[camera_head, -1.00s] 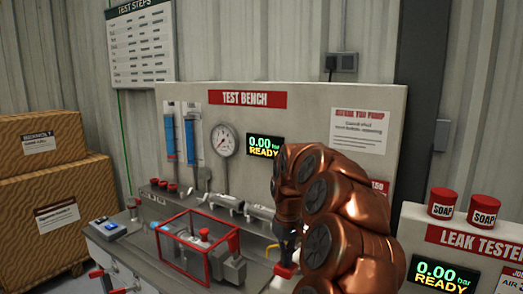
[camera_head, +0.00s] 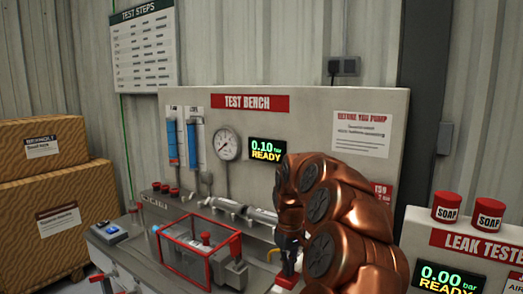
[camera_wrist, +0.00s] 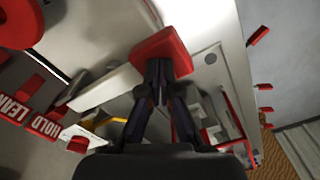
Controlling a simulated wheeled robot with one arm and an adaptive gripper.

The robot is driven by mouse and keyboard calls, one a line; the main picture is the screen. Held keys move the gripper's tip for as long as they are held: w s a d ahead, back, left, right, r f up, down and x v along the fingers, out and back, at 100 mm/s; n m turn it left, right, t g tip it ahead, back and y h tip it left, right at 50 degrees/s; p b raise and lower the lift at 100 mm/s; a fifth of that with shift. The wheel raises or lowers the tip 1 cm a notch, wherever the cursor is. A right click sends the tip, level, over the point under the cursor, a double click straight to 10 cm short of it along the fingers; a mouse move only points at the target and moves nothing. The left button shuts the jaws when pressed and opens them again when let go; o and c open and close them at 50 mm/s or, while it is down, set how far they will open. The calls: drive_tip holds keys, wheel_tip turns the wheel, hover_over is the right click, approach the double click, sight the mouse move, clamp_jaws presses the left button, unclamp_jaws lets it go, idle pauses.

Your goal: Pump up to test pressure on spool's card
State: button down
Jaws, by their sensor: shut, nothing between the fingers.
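The test bench (camera_head: 290,101) carries a round gauge (camera_head: 226,144) and a display (camera_head: 267,149) reading 0.10 bar READY. A grey metal fitting, perhaps the spool (camera_head: 232,272), sits at a red-framed cage (camera_head: 188,262); I cannot make out its card. My gripper (camera_head: 288,270) is shut and empty, pointing down at a red piece (camera_head: 287,281) on the bench front right. In the wrist view, the fingertips (camera_wrist: 160,78) are at the red piece (camera_wrist: 161,54), seemingly touching it. My arm hides part of the bench's right side.
A leak tester (camera_head: 480,242) with two red soap tins (camera_head: 446,206) stands at the right; its display (camera_head: 446,281) reads 0.00. Cardboard boxes (camera_head: 45,200) are stacked at the left. A test steps sheet (camera_head: 143,50) and a BEFORE YOU PUMP notice (camera_head: 362,134) hang behind.

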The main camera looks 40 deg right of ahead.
drive_tip(key=shift+f+b, duration=1.15)
drive_tip(key=shift+f, duration=0.75)
drive_tip(key=shift+r, duration=0.2)
drive_tip(key=shift+r+p, duration=0.95)
drive_tip(key=shift+r, duration=2)
drive_tip(key=shift+f, duration=0.15)
drive_tip(key=shift+f+b, duration=2)
drive_tip(key=shift+f, duration=1)
drive_tip(key=shift+r, duration=0.1)
